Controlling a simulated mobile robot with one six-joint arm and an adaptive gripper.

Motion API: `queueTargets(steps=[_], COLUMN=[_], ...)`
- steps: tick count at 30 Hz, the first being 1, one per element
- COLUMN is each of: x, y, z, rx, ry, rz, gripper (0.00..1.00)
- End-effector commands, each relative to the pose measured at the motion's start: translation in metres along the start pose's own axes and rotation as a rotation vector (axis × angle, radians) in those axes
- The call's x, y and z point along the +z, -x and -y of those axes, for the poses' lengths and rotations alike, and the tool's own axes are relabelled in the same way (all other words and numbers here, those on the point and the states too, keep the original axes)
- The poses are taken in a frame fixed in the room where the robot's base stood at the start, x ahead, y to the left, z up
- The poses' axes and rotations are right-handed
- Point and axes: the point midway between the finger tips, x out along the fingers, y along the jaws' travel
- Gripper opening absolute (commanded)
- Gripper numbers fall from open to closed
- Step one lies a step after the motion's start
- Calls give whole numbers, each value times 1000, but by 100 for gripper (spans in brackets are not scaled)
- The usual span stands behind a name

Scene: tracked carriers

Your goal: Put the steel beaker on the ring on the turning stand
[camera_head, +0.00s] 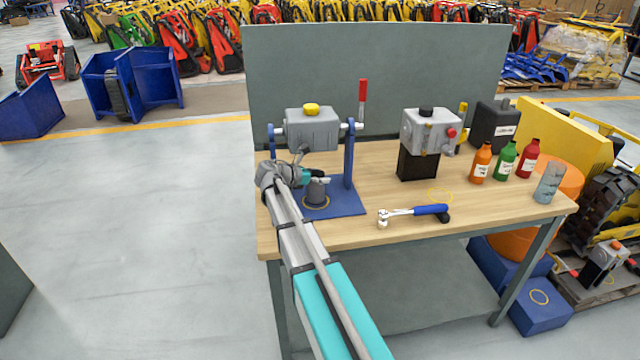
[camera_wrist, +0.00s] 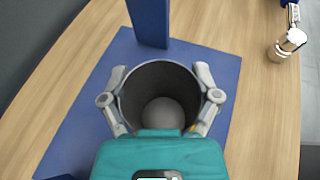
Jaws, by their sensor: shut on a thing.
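The steel beaker (camera_head: 317,190) is a dark grey open cup over the blue base plate (camera_head: 345,208) of the turning stand. It looks upright. Part of a yellow ring (camera_head: 316,206) shows around its foot; I cannot tell whether the foot touches the plate. My gripper (camera_head: 318,181) is shut on the beaker. In the wrist view, the two fingers of my gripper (camera_wrist: 160,92) hold opposite sides of the beaker (camera_wrist: 160,72), with its mouth facing the camera. The ring is mostly hidden there.
The stand's grey housing (camera_head: 312,129) hangs between blue uprights above the beaker, with a red-handled crank (camera_head: 362,95). A ratchet (camera_head: 414,212), a grey gearbox (camera_head: 431,130) and several bottles stand or lie to the right on the wooden table (camera_head: 380,170).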

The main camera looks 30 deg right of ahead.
Motion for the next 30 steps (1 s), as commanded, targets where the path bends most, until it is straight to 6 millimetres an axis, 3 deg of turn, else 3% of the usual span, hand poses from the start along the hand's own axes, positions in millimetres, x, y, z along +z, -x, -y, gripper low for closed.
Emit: queueTargets(steps=[3, 20, 21, 24, 30], x=[-8, -12, -11, -11, -11], y=[-3, -4, -3, -3, -3], z=[0, 0, 0, 0, 0], rx=[0, 1, 1, 1, 1], ry=[0, 0, 0, 0, 0], rz=[0, 0, 0, 0, 0], gripper=[22, 22, 87, 100, 100])
